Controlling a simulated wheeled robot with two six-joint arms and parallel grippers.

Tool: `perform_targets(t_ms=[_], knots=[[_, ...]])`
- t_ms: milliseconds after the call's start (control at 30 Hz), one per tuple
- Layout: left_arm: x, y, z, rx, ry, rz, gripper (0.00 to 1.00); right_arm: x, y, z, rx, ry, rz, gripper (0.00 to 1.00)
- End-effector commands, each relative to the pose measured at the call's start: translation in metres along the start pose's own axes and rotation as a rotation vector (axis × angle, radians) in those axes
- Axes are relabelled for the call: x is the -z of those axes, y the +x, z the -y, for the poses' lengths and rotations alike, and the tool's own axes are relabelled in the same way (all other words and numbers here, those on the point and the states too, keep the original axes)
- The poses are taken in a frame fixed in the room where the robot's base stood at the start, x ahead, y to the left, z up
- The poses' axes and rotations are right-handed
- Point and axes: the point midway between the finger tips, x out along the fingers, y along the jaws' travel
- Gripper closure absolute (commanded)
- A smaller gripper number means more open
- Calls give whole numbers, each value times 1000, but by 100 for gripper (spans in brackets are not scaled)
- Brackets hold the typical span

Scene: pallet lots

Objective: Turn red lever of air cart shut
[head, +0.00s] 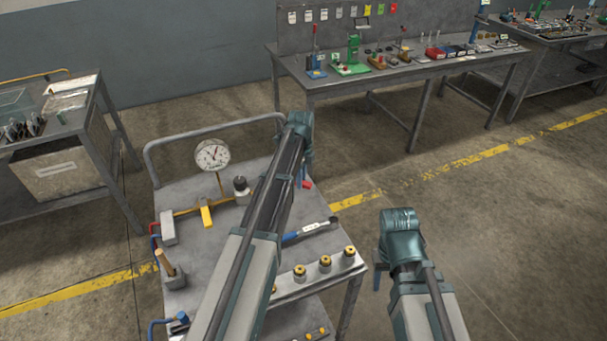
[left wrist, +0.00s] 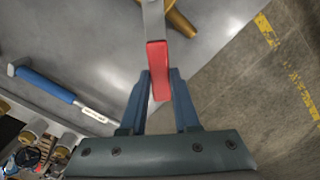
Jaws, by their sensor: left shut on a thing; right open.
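The air cart (head: 262,170) stands in front of me with a grey top. Its red lever (head: 307,184) shows only as a small tip at the cart's right side, mostly hidden behind my left arm. In the left wrist view the red lever (left wrist: 158,62) has a grey metal arm above it and a brass fitting (left wrist: 182,20) beside it. My left gripper (left wrist: 159,88) is shut on the lever's red end, with one finger on each side. My right gripper (head: 381,276) is open and empty, beside the cart's right edge above the floor.
A workbench (head: 400,72) stands at the back, another table (head: 60,135) at left. Floor at right is clear.

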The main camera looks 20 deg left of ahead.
Motion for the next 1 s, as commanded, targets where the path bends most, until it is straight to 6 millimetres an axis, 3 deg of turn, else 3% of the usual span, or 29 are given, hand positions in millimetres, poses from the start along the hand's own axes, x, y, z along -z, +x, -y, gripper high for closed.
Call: perform_targets(t_ms=[500, 1000], knots=[[-10, 0, -43, -1, 474, 0, 100, 0, 0, 0, 0, 0, 0, 49], [-24, 0, -61, -1, 750, -1, 100, 0, 0, 0, 0, 0, 0, 49]])
